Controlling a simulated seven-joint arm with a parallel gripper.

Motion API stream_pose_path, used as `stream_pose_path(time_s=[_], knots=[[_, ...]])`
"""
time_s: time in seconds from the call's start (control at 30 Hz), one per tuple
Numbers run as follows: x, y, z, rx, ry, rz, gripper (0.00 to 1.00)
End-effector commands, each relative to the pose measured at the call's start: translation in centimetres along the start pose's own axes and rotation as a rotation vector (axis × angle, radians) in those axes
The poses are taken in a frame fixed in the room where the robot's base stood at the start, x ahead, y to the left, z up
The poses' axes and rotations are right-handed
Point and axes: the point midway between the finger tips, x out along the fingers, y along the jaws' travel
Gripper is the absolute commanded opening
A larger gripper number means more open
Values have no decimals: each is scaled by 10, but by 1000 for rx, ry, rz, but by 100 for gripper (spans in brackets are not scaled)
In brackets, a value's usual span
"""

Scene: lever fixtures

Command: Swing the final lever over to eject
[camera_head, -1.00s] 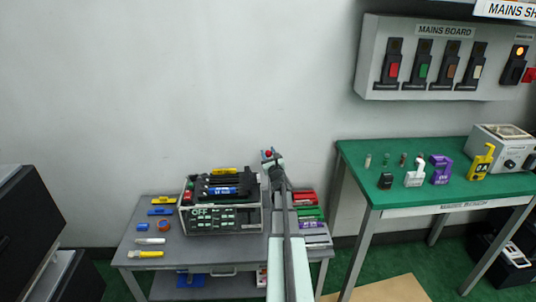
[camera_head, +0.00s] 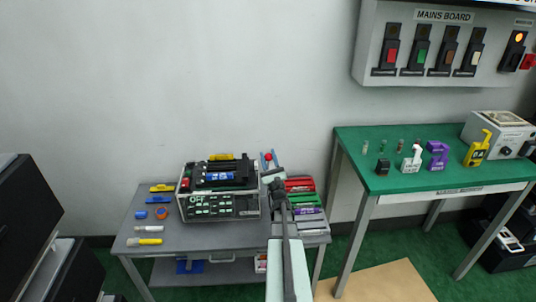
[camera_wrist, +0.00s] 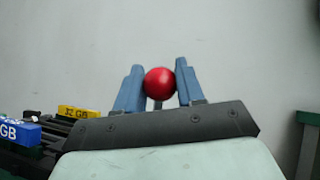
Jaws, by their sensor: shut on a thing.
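The device (camera_head: 246,208), a grey box with a dark front panel reading OFF, stands on the grey table. Black bars and coloured blocks fill its top, among them a blue block (camera_head: 222,176) and a yellow one (camera_head: 221,157). A red ball knob (camera_head: 268,157) shows just beyond its right rear corner, and the same knob (camera_wrist: 159,83) sits in the wrist view. My gripper (camera_wrist: 160,85) has its blue fingers closed on both sides of the knob; it also shows in the head view (camera_head: 268,160). The knob's stem is mostly hidden by my gripper.
Red, green and purple blocks (camera_head: 302,198) lie right of the device, close to my arm. Small coloured pieces (camera_head: 150,229) lie on the table at left. A green-topped table (camera_head: 400,185) stands at right, under the mains board (camera_head: 440,45) on the wall.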

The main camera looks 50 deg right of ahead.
Motion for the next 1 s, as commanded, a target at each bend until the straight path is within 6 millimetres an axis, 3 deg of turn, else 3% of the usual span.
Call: stream_pose_path(time_s=[0.47, 0.5, 0.7, 1.0], knots=[[-6, 1, 4, -2, -16, -1, 0], [-6, 1, 5, -2, -16, -1, 41], [-5, 1, 4, -2, -14, -1, 60], [-5, 0, 2, -2, -13, -2, 61]])
